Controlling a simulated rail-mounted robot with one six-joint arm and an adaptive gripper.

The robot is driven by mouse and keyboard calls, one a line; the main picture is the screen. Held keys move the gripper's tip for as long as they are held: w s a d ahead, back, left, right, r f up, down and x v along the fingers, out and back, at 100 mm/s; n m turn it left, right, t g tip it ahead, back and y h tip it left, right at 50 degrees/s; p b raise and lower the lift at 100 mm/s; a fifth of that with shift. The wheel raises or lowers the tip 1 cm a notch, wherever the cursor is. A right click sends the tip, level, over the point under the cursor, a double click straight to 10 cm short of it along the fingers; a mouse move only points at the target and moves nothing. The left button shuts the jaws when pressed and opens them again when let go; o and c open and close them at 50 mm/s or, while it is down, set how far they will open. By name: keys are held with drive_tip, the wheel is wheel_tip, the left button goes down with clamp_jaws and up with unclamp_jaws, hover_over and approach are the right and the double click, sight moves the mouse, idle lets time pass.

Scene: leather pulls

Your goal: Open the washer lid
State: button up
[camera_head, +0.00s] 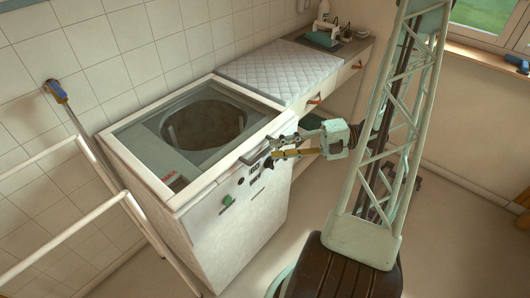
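The washer (233,215) is a white top-loading machine against the tiled wall. Its top has a pale rim around a grey recessed panel (150,146) and a round dark drum opening (203,125). No raised lid shows; I cannot tell whether a clear lid lies flat over the top. A dark handle-like piece (252,157) sits at the front rim. My gripper (268,151) reaches in from the right at the front rim beside this piece. Its two fingers are spread apart, with nothing visible between them. I cannot tell whether they touch the rim.
A quilted white pad (280,70) covers the counter right of the washer. An iron-like appliance (323,27) stands at its back end. Open floor lies in front and right.

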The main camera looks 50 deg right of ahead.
sight(265, 151)
drive_tip(key=shift+b+x, duration=0.4)
drive_tip(key=shift+x, duration=2.05)
clamp_jaws()
